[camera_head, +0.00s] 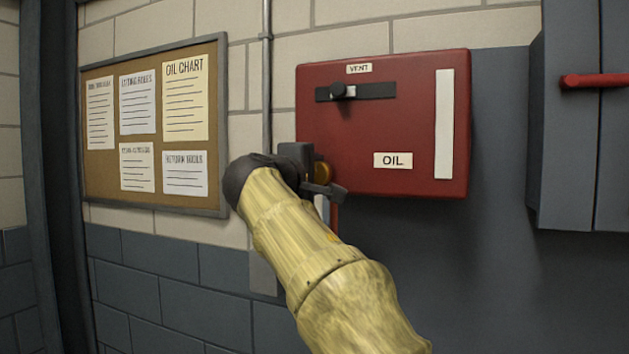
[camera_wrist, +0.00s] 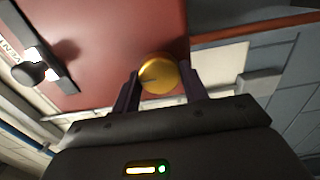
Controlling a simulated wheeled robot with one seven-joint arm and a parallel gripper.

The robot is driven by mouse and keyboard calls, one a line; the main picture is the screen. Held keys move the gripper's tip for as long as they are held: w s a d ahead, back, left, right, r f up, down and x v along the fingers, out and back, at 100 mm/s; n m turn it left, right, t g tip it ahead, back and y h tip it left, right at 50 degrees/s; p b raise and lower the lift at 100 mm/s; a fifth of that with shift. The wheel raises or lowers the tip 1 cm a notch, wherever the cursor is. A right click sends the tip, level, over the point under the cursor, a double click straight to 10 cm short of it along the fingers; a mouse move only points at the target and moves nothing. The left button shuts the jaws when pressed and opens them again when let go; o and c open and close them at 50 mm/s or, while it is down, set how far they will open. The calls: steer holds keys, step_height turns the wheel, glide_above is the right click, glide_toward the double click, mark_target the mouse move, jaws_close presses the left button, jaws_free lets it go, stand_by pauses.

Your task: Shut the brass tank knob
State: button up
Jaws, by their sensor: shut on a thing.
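The brass knob (camera_wrist: 159,74) is a round golden disc at the lower edge of the red tank in the wrist view. In the head view only part of the brass knob (camera_head: 322,173) shows, beside my wrist at the tank's lower left. My gripper (camera_wrist: 158,88) is shut on the knob, one dark finger on each side of it. A dark line shows on the knob's face. The red tank (camera_head: 350,130) hangs on the wall with an OIL label and a white vertical strip. In the head view my arm hides the area below the knob.
A black vent slider (camera_head: 342,90) sits in a slot high on the tank; it also shows in the wrist view (camera_wrist: 30,70). A grey cabinet (camera_head: 570,150) with a red handle (camera_head: 595,80) stands at right. A notice board (camera_head: 150,125) hangs at left. A conduit (camera_head: 267,80) runs down the wall.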

steer(key=shift+f, duration=0.1)
stand_by(0.3)
steer(key=o, duration=1)
steer(key=shift+s, duration=0.15)
steer(key=b+v, duration=0.4)
steer(key=v, duration=1.3)
steer(key=shift+b, duration=0.35)
